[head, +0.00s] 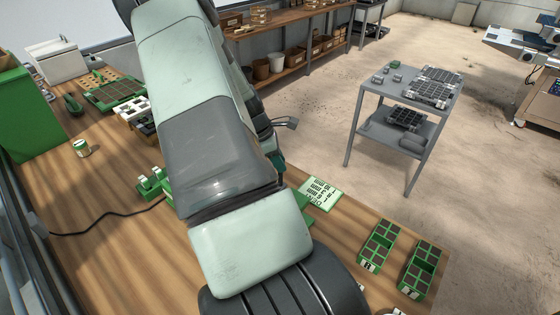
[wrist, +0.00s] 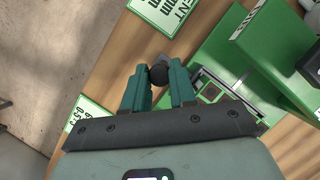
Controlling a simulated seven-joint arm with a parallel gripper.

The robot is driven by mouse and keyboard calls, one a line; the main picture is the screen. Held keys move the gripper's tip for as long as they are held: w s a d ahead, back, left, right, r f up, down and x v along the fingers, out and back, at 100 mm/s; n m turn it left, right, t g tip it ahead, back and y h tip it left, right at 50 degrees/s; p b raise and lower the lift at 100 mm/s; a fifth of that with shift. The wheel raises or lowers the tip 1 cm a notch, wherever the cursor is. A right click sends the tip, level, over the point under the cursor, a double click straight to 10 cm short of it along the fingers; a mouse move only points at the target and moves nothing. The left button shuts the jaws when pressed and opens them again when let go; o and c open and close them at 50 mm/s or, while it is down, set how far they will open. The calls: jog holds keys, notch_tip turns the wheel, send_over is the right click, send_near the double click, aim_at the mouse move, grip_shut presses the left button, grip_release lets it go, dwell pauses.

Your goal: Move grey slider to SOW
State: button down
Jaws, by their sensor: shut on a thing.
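My gripper (wrist: 158,80) shows in the wrist view with its two teal fingers closed on a dark round knob (wrist: 158,74). A small grey piece shows just behind the knob; I take this to be the grey slider, but the fingers hide most of it. The green machine body (wrist: 262,62) stands to the right of the fingers, with a slotted part beside my right finger. No SOW mark is readable. In the head view my arm covers most of the green machine, and the slider is not visible there.
White-and-green label cards lie by the machine, one at the top (wrist: 165,12) of the wrist view. In the head view, green cell trays (head: 376,246) sit at the bench's front right. A black cable (head: 105,222) runs along the bench left. A grey trolley (head: 405,105) stands beyond.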

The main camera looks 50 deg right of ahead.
jog(key=w, duration=0.9)
jog(key=shift+w, duration=0.25)
jog(key=c, duration=0.9)
grip_release()
jog(key=v, duration=1)
jog(key=shift+w+a+r, duration=0.1)
jog(key=shift+a+r, duration=0.05)
jog(key=shift+r, duration=0.25)
